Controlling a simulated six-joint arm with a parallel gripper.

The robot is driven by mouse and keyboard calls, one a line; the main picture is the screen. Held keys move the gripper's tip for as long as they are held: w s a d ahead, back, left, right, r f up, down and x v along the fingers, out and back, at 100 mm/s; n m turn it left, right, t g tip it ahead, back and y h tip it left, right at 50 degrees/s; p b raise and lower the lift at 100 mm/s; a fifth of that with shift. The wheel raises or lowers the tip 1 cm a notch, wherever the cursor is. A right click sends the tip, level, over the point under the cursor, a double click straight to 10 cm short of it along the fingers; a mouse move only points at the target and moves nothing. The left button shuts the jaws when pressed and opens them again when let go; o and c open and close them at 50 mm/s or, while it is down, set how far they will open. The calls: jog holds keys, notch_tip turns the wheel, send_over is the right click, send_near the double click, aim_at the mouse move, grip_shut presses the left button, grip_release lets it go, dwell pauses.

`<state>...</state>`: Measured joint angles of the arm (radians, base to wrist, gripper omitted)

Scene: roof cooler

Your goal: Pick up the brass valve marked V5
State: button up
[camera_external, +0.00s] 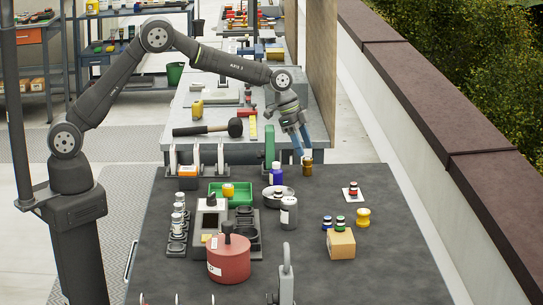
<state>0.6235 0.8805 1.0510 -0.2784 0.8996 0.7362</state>
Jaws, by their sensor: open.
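A small brown-gold piece (307,170), which looks like a brass valve, stands near the far edge of the dark table (390,275). A V5 mark is too small to read on it. My gripper (303,153) points down with blue fingers right above and around the top of this piece. The gripper is open. Whether the fingers touch the piece cannot be told, and its upper end is partly hidden by them.
A blue bottle (277,176) stands close left of the gripper, with a grey can (289,213) nearer. A green tray (232,197), a red pot (228,262), a cardboard box (341,244) and a yellow spool (363,217) share the table. Its right front is clear.

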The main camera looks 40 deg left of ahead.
aim_at(307, 159)
jog(key=shift+x, duration=2.75)
jog(key=shift+s+a, duration=0.15)
jog(key=shift+c, duration=0.4)
jog(key=c, duration=1.1)
